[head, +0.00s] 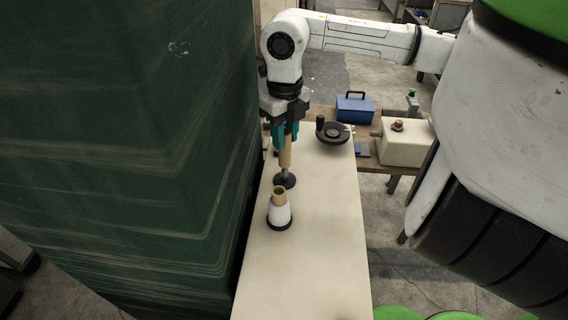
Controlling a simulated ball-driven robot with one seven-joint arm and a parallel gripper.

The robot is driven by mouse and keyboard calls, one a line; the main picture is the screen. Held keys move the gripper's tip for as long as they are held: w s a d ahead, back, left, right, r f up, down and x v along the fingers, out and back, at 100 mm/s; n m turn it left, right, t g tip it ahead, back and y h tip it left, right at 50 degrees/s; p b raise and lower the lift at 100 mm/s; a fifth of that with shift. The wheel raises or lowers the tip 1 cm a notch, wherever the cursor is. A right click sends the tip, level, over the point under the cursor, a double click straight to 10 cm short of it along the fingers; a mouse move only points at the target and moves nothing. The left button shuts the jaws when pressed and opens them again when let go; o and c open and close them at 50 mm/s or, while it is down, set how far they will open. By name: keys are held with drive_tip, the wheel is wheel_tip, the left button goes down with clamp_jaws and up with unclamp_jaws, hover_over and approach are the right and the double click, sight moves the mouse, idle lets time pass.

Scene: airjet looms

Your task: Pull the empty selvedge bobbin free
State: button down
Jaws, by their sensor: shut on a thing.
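My gripper (285,141) has teal fingers and points down over the far part of the cream top. It is shut on the upper part of the empty selvedge bobbin (286,157), a bare tan tube held upright. Below the tube, a short metal spindle (285,173) shows, rising from a round black base (285,182). The tube's lower end is above the base. I cannot tell whether the spindle tip is still inside the tube. The fingers hide the tube's top.
A bobbin with white yarn (279,214) stands nearer on the cream top (310,260). A black handwheel (332,132) is right of my gripper. A dark green machine panel (120,130) closes the left side. A blue box (355,107) and cream box (402,142) stand behind right.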

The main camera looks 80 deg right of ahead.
drive_tip(key=shift+r+p, duration=1.25)
drive_tip(key=shift+r, duration=1.9)
